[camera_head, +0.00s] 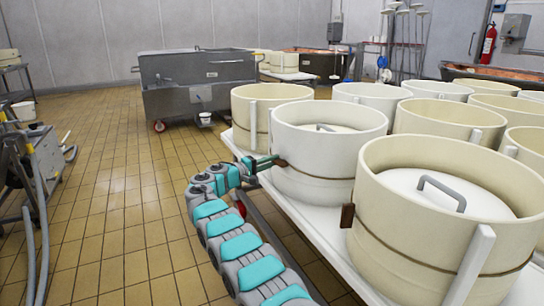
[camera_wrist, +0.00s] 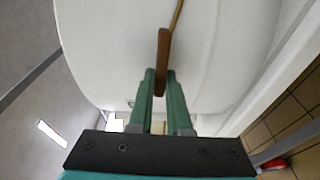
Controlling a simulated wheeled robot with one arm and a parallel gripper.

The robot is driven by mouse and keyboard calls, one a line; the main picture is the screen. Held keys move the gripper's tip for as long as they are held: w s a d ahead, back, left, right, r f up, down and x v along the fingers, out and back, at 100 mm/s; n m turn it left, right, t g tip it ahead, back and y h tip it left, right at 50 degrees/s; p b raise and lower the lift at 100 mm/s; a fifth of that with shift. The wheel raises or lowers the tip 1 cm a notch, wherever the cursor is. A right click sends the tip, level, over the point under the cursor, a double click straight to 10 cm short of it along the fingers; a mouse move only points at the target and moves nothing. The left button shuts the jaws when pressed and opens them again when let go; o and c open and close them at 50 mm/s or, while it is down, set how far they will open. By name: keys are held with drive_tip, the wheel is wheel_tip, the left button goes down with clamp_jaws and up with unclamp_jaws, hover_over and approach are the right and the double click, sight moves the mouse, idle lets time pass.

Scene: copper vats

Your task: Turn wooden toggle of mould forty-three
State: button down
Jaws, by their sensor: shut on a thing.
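My gripper (camera_head: 270,161) reaches the left side of a cream round mould (camera_head: 330,178) with a lid and grey handle inside. In the wrist view my gripper (camera_wrist: 160,88) is shut on a brown wooden toggle (camera_wrist: 163,48), with its lower end between the green fingertips. The toggle also shows in the head view as a small brown piece (camera_head: 282,163) at the fingertips. A thin brown cord (camera_wrist: 178,15) runs along the mould wall by the toggle. I can read no number on any mould.
A nearer mould (camera_head: 400,245) with its own brown toggle (camera_head: 347,216) stands at the right. Several more moulds crowd the white table (camera_head: 345,275). A grey metal vat (camera_head: 200,85) stands behind. The tiled floor (camera_head: 115,220) to the left is mostly free.

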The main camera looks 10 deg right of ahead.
drive_tip(key=shift+f+n, duration=0.1)
drive_tip(key=shift+n, duration=0.2)
idle(0.4)
drive_tip(key=c, duration=0.9)
unclamp_jaws()
drive_tip(key=shift+o, duration=0.2)
drive_tip(key=v, duration=0.7)
drive_tip(key=shift+s+a+b, duration=0.2)
drive_tip(key=shift+a+b, duration=0.15)
drive_tip(key=shift+b, duration=0.05)
